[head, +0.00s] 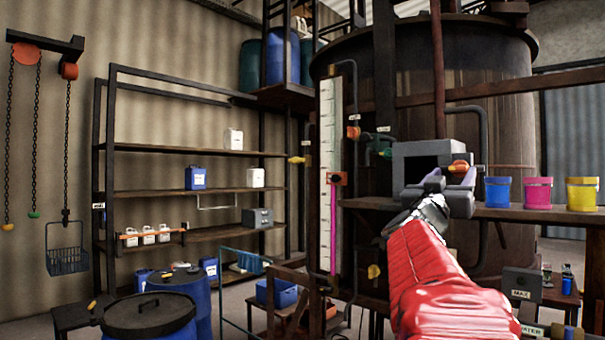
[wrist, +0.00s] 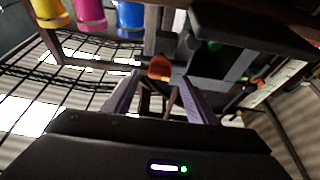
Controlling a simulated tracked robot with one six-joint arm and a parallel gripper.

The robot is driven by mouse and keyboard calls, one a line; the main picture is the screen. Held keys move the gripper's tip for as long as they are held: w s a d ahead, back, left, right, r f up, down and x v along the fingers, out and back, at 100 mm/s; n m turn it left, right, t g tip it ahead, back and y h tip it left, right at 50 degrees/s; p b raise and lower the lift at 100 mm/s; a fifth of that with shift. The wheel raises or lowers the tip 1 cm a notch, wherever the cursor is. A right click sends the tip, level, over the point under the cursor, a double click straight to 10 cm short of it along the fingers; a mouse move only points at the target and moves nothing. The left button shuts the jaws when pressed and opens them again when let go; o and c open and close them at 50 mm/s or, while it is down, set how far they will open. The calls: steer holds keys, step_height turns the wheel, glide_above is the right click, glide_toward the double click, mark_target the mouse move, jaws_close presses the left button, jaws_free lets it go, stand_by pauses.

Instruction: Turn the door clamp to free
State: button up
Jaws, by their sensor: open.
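An orange knob (head: 459,166), which looks like the door clamp, sits at the right front of a grey box (head: 422,149) with a dark opening. In the wrist view the orange knob (wrist: 160,68) shows between and just beyond my fingertips. My gripper (head: 452,178) is open, its two grey-purple fingers one on each side of the knob in the picture. In the wrist view my gripper (wrist: 158,84) has a clear gap and holds nothing. I cannot tell whether a finger touches the knob. The clamp's lower part is hidden behind my gripper in the head view.
Blue (head: 497,191), pink (head: 538,192) and yellow (head: 581,193) pots stand on the ledge right of the box. A large brown vat (head: 500,100) rises behind. A sight gauge (head: 331,180) with pipes stands left. Shelving (head: 140,148) is farther left.

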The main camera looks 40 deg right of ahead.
mark_target(456, 170)
steer(key=shift+x, duration=1.55)
steer(key=shift+c, duration=0.3)
steer(key=c, duration=1)
